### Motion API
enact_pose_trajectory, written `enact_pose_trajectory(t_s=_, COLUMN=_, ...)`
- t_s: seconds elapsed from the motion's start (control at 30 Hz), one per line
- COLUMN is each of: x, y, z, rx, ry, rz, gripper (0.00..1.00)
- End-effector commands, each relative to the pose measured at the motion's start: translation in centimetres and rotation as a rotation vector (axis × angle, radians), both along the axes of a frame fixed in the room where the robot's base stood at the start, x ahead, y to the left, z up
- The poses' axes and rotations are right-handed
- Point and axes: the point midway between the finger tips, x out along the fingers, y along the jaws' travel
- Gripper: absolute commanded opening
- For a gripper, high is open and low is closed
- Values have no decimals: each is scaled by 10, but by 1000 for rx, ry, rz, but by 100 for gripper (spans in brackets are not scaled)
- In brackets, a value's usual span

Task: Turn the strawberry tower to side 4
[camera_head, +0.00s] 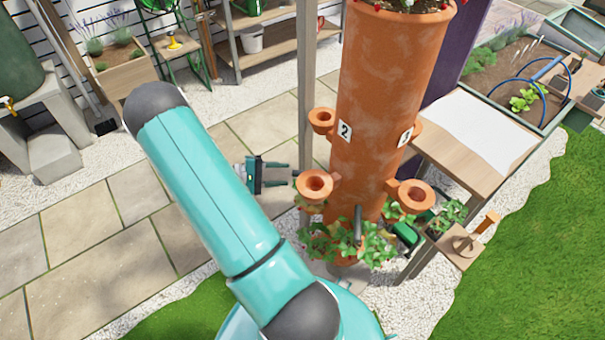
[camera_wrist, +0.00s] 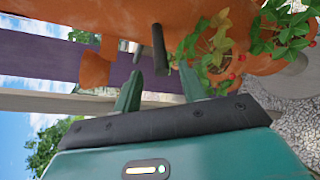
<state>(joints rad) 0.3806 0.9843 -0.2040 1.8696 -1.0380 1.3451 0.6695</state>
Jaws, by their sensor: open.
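The strawberry tower (camera_head: 385,95) is a tall terracotta cylinder with cup-shaped side pockets (camera_head: 314,184) and strawberry plants low down. A plate with the number 2 (camera_head: 344,130) faces my body camera. Another number plate (camera_head: 405,136) at its right is too oblique to read surely. A dark bar (camera_head: 357,224) stands out low on the tower. My gripper (camera_head: 283,174) is left of the tower, fingers pointing at it, open and empty. In the wrist view, a dark bar (camera_wrist: 160,47) lies just beyond and between the fingertips (camera_wrist: 160,78), apart from them.
A wooden side table (camera_head: 465,150) with a white sheet stands right of the tower. A wooden post (camera_head: 305,80) rises behind my gripper. Paving at the left is clear.

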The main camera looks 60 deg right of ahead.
Motion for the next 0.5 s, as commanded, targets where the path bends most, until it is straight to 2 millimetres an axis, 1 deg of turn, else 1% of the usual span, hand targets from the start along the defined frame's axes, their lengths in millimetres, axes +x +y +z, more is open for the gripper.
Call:
enact_pose_trajectory(t_s=0.03, x=-10, y=-6, z=-2, rx=2, ry=3, rz=-5, gripper=41)
enact_pose_trajectory(t_s=0.2, x=-35, y=-25, z=-9, rx=1, ry=1, rz=-4, gripper=41)
enact_pose_trajectory(t_s=0.33, x=-49, y=-36, z=-13, rx=2, ry=1, rz=-2, gripper=41)
enact_pose_trajectory(t_s=0.5, x=-58, y=-43, z=-16, rx=1, ry=1, rz=-1, gripper=41)
